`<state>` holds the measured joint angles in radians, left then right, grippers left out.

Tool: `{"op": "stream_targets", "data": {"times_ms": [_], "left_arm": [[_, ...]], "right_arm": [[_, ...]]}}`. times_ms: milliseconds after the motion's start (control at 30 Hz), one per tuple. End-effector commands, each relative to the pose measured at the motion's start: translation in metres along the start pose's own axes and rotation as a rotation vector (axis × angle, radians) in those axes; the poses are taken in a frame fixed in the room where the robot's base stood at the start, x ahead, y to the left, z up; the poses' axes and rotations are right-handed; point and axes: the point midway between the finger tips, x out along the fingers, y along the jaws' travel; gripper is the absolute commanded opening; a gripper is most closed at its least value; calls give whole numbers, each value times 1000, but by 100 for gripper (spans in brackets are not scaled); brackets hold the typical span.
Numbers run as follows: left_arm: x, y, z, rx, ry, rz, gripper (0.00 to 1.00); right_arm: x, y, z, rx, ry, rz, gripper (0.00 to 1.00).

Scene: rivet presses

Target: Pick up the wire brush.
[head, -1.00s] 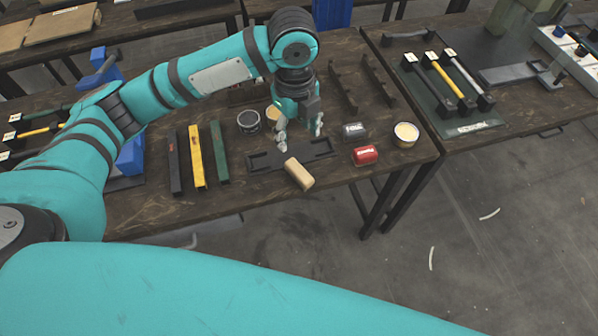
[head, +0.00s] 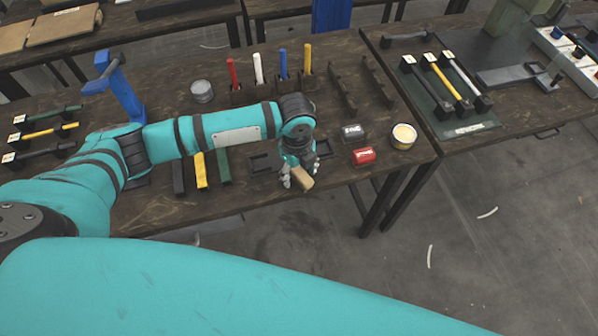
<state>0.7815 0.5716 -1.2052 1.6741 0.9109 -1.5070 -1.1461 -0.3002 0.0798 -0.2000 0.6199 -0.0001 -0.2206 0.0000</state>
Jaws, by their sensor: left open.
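The wire brush appears as a tan wooden block (head: 302,183) near the front edge of the dark wooden table; its bristles cannot be made out. My left gripper (head: 299,176) is directly over it, pointing down, with its open fingers to either side of the block. The gripper covers the far part of the block. Whether the fingers touch it cannot be told. My right gripper is not in view.
To the right are a red can (head: 362,156), a dark can (head: 352,132) and a cream-topped tin (head: 403,136). Yellow (head: 201,173) and green (head: 223,166) bars lie left, partly under my arm.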

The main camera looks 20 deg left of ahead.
Motion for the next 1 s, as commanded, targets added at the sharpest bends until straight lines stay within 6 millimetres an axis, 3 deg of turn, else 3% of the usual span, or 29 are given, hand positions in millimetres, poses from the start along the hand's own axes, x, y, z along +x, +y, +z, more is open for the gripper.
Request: {"op": "stream_targets", "data": {"times_ms": [333,767,1000], "left_arm": [[10,0,0,1,0,0,56],[10,0,0,1,0,0,0],[9,0,0,1,0,-1,0]], "right_arm": [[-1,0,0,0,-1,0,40],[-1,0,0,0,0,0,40],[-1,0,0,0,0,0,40]]}}
